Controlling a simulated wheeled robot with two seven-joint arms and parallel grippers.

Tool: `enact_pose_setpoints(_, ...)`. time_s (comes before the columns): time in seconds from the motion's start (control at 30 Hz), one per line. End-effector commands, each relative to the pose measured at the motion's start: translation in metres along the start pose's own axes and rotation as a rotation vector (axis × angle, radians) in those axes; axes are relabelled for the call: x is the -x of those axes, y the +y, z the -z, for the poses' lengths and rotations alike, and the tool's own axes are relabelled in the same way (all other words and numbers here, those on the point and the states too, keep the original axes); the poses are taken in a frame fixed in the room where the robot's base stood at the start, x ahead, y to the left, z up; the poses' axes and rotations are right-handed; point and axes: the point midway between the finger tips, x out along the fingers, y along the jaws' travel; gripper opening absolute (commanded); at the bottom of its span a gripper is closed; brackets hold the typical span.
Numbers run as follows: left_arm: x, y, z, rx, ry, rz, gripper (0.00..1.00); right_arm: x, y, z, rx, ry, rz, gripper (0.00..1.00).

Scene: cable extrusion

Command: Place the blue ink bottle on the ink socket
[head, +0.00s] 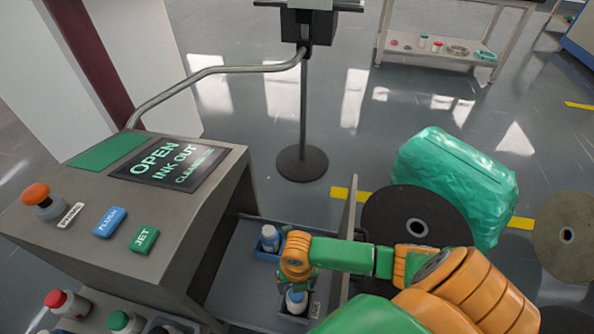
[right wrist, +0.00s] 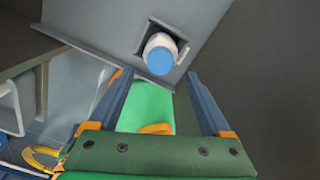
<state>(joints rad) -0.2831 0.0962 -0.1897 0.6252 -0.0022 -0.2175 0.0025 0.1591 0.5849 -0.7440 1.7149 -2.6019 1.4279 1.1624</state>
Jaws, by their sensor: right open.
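A second white bottle (head: 296,301) stands nearer, in another dark holder, partly hidden by my right gripper (head: 300,281). In the right wrist view a white bottle with a blue cap (right wrist: 160,58) sits in a square opening; I cannot tell which of the two it is. My right gripper (right wrist: 159,76) is open, its fingers pointing toward this bottle with nothing between them. My left gripper is out of view.
The machine's console (head: 110,215) has an ink display (head: 170,164), an orange knob and blue and green buttons. Bottles with red (head: 67,303) and green (head: 120,321) caps stand at lower left. An upright panel (head: 345,235) borders the bay. A dark disc and green bag lie right.

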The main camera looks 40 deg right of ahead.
Motion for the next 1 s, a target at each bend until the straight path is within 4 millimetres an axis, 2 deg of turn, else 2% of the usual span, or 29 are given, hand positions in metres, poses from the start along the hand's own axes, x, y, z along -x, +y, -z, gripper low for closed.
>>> enact_pose_setpoints(0.03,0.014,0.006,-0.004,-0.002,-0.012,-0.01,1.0,0.022,0.0,-0.001,0.001,-0.003,-0.002,0.82)
enact_pose_setpoints(0.13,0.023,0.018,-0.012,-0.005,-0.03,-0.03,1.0,0.047,0.0,-0.001,0.0,-0.003,-0.001,0.82)
enact_pose_setpoints(0.23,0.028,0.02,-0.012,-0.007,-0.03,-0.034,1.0,0.064,0.0,-0.001,0.0,-0.002,-0.001,0.82)
enact_pose_setpoints(0.4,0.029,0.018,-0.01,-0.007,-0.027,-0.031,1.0,0.075,0.0,0.0,0.0,-0.001,0.0,0.82)
enact_pose_setpoints(0.8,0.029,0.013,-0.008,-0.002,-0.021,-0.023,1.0,0.076,0.0,0.0,-0.001,0.0,0.0,0.82)
enact_pose_setpoints(0.87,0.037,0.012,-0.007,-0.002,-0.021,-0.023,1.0,0.084,0.0,0.0,-0.001,0.0,0.0,0.82)
enact_pose_setpoints(1.0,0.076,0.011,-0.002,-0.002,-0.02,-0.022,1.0,0.123,0.0,0.0,-0.001,0.0,0.0,0.82)
